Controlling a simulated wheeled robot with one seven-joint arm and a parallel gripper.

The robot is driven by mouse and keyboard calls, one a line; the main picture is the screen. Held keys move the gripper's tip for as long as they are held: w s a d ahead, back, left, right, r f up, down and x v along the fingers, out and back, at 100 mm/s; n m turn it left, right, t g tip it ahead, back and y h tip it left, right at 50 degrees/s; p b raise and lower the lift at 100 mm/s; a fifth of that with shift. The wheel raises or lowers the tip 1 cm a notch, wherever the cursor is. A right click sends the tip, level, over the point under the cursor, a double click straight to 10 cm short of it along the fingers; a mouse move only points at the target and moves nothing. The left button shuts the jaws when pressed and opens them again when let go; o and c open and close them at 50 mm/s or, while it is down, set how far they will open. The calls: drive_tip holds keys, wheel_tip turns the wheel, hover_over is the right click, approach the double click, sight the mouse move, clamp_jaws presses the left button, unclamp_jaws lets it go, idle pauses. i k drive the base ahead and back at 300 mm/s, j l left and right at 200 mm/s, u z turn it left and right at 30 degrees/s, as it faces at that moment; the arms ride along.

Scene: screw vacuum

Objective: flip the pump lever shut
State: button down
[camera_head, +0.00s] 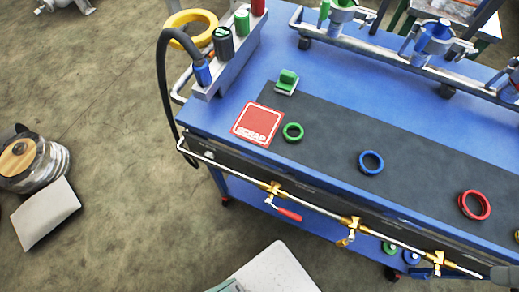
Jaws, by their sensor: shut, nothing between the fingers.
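A chrome pipe with brass valves runs along the front edge of the blue bench. The left valve (274,189) has a red lever (289,214) slanting down to the right, out from the pipe. The middle valve (350,223) has a yellow lever (345,241) hanging down to the left. A third valve (438,258) sits further right, its lever not clear. I cannot tell from the picture which one is the pump lever.
The blue bench (335,75) carries a dark mat (330,145) with green, blue and red rings and a red scrap square (257,124). A black hose (163,90) hangs at the bench's left end. Open floor (110,120) lies left of the bench.

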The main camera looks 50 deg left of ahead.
sight(292, 215)
drive_tip(key=j+u, duration=0.15)
drive_tip(key=u, duration=1.3)
drive_tip(key=k+l+u, duration=0.1)
drive_tip(key=k, duration=0.35)
